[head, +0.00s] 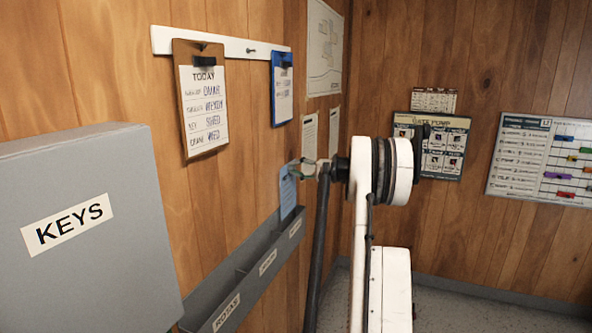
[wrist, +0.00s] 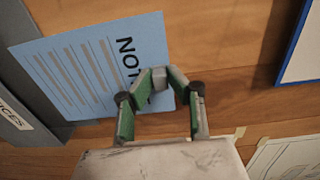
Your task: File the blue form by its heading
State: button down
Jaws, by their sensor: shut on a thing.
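The blue form (head: 288,194) hangs upright from my gripper (head: 304,172), by the wall above the far end of the grey wall file (head: 208,302). In the wrist view my gripper (wrist: 158,80) is shut on the heading end of the form (wrist: 75,75). The heading reads "NOT"; my fingers hide the rest. The form's lower end overlaps the far compartment of the file (wrist: 42,115), whose label (wrist: 14,118) shows only "ICES". I cannot tell whether the form's lower edge is inside it. The near compartment's label (head: 226,312) is hard to read.
A grey KEYS box (head: 90,270) juts out at the near left. A brown clipboard (head: 203,100) and a blue clipboard (head: 282,88) hang from a white rail above the file. Boards hang on the far wall.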

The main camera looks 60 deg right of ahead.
aim_at(289, 197)
jog(key=shift+f, duration=0.1)
jog(key=shift+f+b, duration=1.25)
jog(key=shift+f, duration=0.2)
jog(key=shift+f+b, duration=1.2)
jog(key=shift+f, duration=0.35)
jog(key=shift+f+b, duration=1.15)
jog(key=shift+f, duration=0.35)
jog(key=shift+f, duration=0.15)
jog(key=shift+f+b, duration=1.15)
jog(key=shift+f, duration=0.25)
